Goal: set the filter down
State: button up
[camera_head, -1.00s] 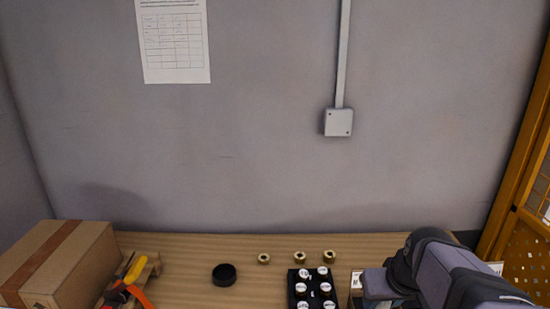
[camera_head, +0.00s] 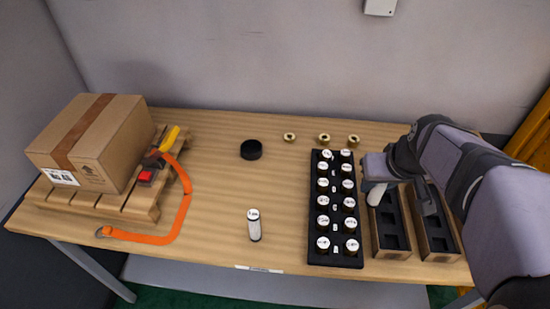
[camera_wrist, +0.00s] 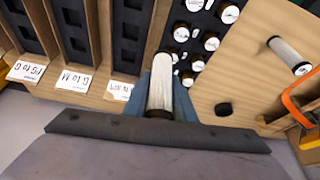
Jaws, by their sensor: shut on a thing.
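My gripper (camera_head: 377,182) is shut on a white cylindrical filter with a dark end. The held filter (camera_head: 376,195) shows below the gripper in the head view, over the left wooden bin (camera_head: 391,254). In the wrist view the filter (camera_wrist: 160,84) sits between the blue fingers of my gripper (camera_wrist: 160,92). Its lower end appears clear of any surface, but the exact height cannot be told. A second white filter (camera_head: 254,228) stands on the table, left of the black rack; it also shows in the wrist view (camera_wrist: 290,54).
The black rack (camera_head: 313,175) holds several white-capped pieces. Another wooden bin (camera_head: 440,256) is at right. A black round cap (camera_head: 251,150) and brass fittings (camera_head: 324,138) lie behind. A carton (camera_head: 100,140) on a pallet (camera_head: 145,205) and an orange strap (camera_head: 183,208) are left.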

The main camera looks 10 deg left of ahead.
jog(key=a+f+n+y+p, duration=0.1)
jog(key=a+f+n+p, duration=0.3)
jog(key=a, duration=0.6)
jog(key=r+m+b, duration=0.1)
jog(key=m, duration=0.1)
send_over(299, 175)
jog(key=s, duration=0.2)
jog(key=shift+d, duration=0.2)
jog(key=shift+f+p, duration=1.15)
jog(key=shift+f, duration=3.85)
jog(key=shift+f, duration=0.1)
